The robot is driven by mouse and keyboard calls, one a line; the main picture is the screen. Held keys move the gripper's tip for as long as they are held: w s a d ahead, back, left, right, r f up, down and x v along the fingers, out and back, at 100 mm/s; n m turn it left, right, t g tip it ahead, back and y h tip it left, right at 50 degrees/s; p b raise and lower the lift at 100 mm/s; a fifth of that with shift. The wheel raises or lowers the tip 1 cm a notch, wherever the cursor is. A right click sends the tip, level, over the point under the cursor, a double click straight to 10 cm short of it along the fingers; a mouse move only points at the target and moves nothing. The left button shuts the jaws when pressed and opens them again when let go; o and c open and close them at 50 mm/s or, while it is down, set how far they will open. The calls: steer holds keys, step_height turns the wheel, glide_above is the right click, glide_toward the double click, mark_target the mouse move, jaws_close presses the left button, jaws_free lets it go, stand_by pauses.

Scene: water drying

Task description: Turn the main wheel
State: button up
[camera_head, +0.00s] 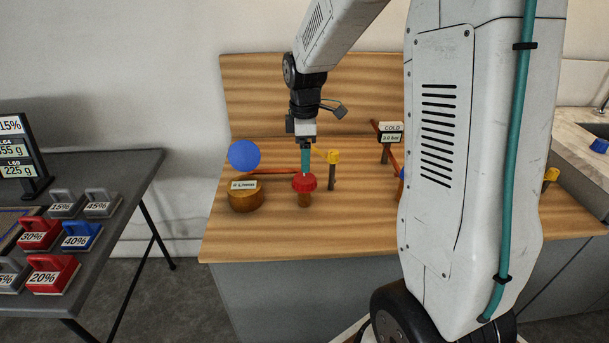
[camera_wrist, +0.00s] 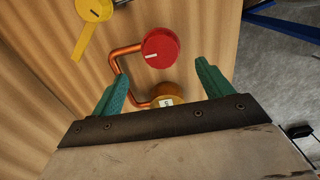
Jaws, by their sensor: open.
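A red wheel (camera_head: 304,184) with ridged edges sits on a short copper pipe standing on the wooden counter. In the wrist view the red wheel (camera_wrist: 161,47) is a round disc with a white mark near its left edge, joined to a bent copper pipe. My gripper (camera_head: 305,171) points down just above the wheel. In the wrist view my gripper (camera_wrist: 162,70) has its two green fingers wide apart, with nothing between them. The wheel shows just beyond the fingertips; I cannot tell whether they touch it.
A copper cylinder with a "0 L/min" label (camera_head: 245,199) stands left of the wheel. A blue disc (camera_head: 244,155) is behind it. A table with labelled weights (camera_head: 54,274) is at left.

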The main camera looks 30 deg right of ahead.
mark_target(304, 178)
step_height(304, 178, down, 8)
steer(key=shift+r, duration=0.15)
stand_by(0.3)
steer(key=c, duration=1)
